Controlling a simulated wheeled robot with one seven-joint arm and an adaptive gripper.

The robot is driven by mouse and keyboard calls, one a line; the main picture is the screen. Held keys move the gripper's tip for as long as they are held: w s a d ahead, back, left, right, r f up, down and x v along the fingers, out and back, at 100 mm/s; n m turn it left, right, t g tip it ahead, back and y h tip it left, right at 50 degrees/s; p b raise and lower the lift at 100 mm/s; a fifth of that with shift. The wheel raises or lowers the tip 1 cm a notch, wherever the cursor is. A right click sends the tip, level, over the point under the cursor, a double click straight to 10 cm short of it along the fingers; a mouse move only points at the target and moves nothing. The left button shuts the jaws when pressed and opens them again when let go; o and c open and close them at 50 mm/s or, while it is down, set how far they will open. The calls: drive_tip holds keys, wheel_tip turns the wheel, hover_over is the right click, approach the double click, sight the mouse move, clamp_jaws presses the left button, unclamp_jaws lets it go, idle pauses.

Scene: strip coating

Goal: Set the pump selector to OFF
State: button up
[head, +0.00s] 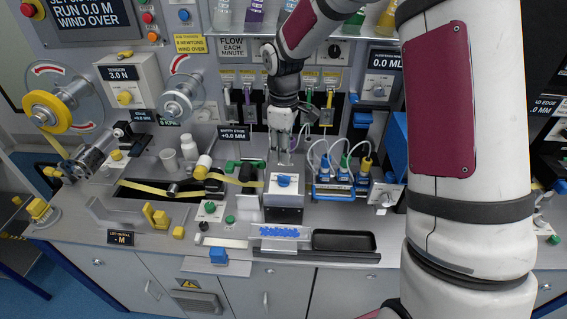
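No label in the head view legibly reads pump selector or OFF, so I cannot tell for sure which control it is. A small black knob (334,51) is on the back panel, up and right of my gripper. My gripper (283,158) points down above a grey block with a blue knob (284,181) on top. I see nothing held in it. Its fingers are small here, and their gap and any contact are unclear.
A yellow strip (147,188) runs to rollers at left. A black tray (344,240) lies at the bench front. Bottles (255,14) stand on the shelf above. My arm hides part of the right side.

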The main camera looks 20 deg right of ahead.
drive_tip(key=shift+r, duration=1.65)
drive_tip(key=s+r+m+t, duration=0.4)
drive_tip(key=s+r+m, duration=0.4)
drive_tip(key=s+r, duration=1.05)
drive_tip(key=s+f+m+t, duration=0.1)
drive_tip(key=s+m, duration=0.1)
drive_tip(key=s, duration=0.7)
drive_tip(key=shift+s+m+t, duration=0.15)
drive_tip(key=shift+m+t, duration=0.15)
